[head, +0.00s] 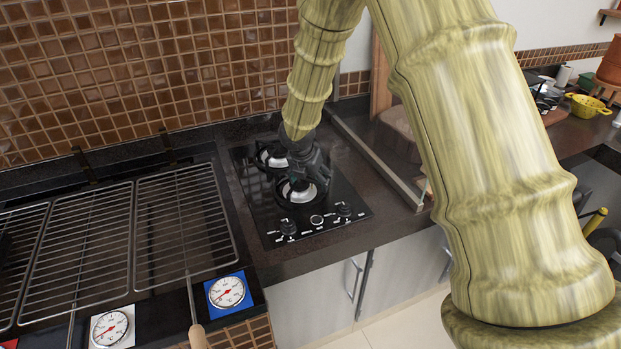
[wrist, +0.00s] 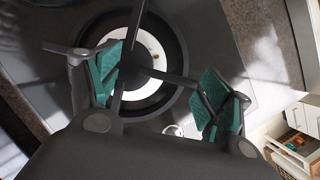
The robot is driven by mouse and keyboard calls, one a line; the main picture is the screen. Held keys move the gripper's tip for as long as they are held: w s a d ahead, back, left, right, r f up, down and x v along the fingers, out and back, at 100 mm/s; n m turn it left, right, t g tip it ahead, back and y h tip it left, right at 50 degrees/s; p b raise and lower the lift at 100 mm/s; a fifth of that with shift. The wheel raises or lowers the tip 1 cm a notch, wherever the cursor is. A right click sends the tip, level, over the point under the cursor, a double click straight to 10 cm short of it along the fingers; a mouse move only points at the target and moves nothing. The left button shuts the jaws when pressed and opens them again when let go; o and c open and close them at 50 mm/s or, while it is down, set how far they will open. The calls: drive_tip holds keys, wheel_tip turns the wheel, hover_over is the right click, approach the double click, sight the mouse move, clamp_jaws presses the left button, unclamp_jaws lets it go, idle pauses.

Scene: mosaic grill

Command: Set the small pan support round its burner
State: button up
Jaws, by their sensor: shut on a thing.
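The small pan support shows in the wrist view as a dark cross of thin bars (wrist: 165,76) between my green-padded fingers. My gripper (wrist: 160,86) is shut on it; in the head view my gripper (head: 310,168) is over the hob, at the front burner. That burner, with a pale ring and dark surround (head: 297,193), lies beneath the support; it also shows in the wrist view (wrist: 150,94). In the wrist view the bars cross over the pale ring. I cannot tell whether the support touches the hob, and my gripper hides part of it.
The black glass hob (head: 355,205) has knobs along its front. A rear burner (head: 268,158) lies behind my gripper. Grill racks (head: 185,220) are at left, with two dial gauges in front. A low metal-edged rail (head: 375,160) runs along the right side, and a tiled wall is behind.

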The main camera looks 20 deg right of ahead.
drive_tip(key=shift+f, duration=0.25)
drive_tip(key=o, duration=1.3)
drive_tip(key=v, duration=1.2)
drive_tip(key=shift+d, duration=0.1)
